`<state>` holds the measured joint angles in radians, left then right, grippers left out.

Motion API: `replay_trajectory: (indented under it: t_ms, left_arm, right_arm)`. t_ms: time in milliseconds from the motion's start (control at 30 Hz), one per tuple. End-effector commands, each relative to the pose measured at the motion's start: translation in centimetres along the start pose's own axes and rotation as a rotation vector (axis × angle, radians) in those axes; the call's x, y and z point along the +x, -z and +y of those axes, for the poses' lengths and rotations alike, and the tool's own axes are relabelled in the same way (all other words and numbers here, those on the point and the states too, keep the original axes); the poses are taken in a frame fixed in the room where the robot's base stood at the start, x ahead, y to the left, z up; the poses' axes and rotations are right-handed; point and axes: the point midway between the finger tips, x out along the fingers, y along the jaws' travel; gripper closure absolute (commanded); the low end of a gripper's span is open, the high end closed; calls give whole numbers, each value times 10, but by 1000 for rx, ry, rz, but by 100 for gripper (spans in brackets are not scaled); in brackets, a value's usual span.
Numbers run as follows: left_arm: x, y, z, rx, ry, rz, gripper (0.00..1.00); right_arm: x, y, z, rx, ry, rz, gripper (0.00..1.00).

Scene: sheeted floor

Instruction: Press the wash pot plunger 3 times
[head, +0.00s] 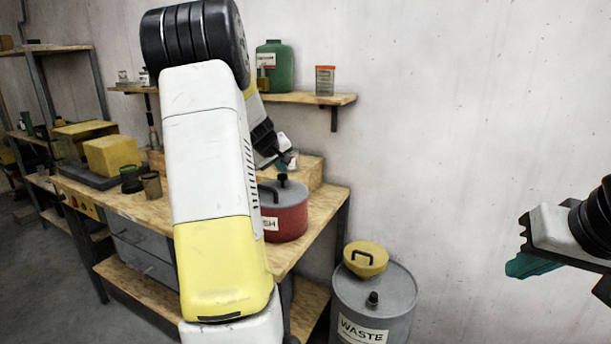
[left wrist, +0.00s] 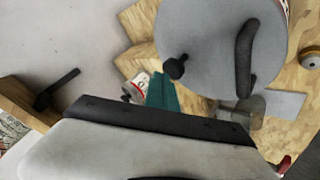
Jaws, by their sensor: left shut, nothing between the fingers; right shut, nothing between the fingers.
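The red wash pot (head: 286,222) stands on the wooden workbench, partly hidden by my left arm. Its grey lid also shows in the left wrist view (left wrist: 210,40), with a curved black handle. The black plunger knob (head: 283,178) stands up from the lid and also shows in the left wrist view (left wrist: 176,67). My left gripper (head: 287,162) is shut and empty, just above the knob in the head view; its teal fingers (left wrist: 164,93) show beside the knob in the left wrist view. I cannot tell whether they touch. My right gripper (head: 530,264) is shut and empty, away at the right.
A wall shelf (head: 300,97) holds a green jug (head: 275,68). Cups and yellow blocks sit on the bench's left part.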

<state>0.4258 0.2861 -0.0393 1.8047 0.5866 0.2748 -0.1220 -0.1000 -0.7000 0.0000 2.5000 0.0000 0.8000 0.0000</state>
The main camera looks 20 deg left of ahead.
Motion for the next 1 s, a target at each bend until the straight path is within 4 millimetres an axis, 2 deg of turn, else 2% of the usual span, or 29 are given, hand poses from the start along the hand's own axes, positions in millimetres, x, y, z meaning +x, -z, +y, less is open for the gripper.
replay_trajectory:
  t_ms: [567, 1000]
  left_arm:
    - [-8, 7, 6, 0, -1, 4, 100]
    - [-37, 28, 27, 1, -2, 5, 100]
  right_arm:
    - [0, 0, 0, 0, 0, 0, 100]
    - [0, 0, 0, 0, 0, 0, 100]
